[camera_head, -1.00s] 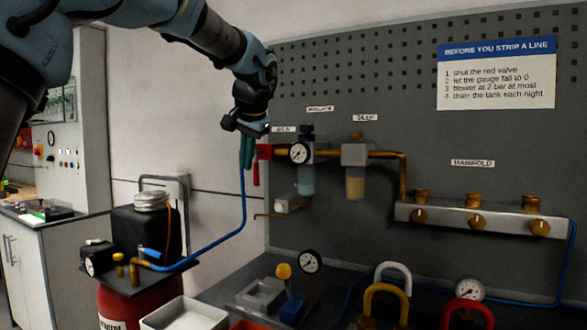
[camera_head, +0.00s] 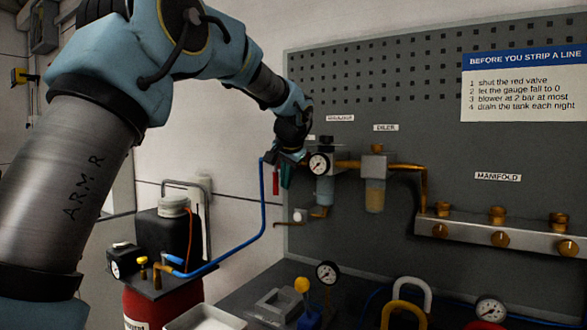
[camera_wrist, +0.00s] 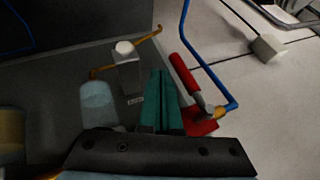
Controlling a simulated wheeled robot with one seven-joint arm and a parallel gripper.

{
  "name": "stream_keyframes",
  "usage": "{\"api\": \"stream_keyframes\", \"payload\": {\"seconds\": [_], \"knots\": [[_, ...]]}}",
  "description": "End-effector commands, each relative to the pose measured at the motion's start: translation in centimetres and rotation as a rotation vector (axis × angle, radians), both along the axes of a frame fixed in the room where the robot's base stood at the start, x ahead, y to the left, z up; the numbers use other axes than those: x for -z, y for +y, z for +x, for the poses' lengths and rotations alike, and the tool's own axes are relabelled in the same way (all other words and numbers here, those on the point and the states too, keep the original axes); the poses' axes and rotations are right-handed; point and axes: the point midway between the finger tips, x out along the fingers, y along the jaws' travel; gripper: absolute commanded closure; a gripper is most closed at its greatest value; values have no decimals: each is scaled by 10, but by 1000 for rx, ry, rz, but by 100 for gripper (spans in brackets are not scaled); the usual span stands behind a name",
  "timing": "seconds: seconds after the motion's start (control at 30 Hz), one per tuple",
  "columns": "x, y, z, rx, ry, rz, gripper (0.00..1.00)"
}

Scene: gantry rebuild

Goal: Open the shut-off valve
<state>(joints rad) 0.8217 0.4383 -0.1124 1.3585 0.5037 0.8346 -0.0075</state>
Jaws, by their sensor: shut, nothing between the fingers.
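The shut-off valve's red lever (camera_head: 276,183) hangs down at the left end of the air line, and its red body is mostly hidden behind my gripper in the head view. The wrist view shows the red lever (camera_wrist: 183,73) and the red valve body (camera_wrist: 201,123), with a blue hose fitted beside it. My gripper (camera_head: 286,185) has green fingers pressed together with nothing between them. The fingers (camera_wrist: 160,75) lie just beside the lever, on its filter-bowl side. I cannot tell whether they touch it.
The pressure gauge (camera_head: 319,164) and filter bowl (camera_head: 325,190) stand close on the right. The oiler bowl (camera_head: 375,195) is farther right. A blue hose (camera_head: 263,215) loops from the valve to the red tank (camera_head: 160,305). A brass drain pipe (camera_wrist: 150,35) is near the fingers.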

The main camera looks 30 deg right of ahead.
Motion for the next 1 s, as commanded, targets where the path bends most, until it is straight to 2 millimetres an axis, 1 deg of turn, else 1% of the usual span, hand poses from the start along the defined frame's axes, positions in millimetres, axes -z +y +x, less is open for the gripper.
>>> {"api": "stream_keyframes", "payload": {"seconds": [0.03,0.17,0.63,0.8,1.0], "knots": [[-2,2,5,0,3,1,100],[-1,4,12,2,2,0,100],[1,4,15,3,-4,4,100],[4,5,23,3,-35,22,100],[4,5,31,1,-64,38,100]]}}
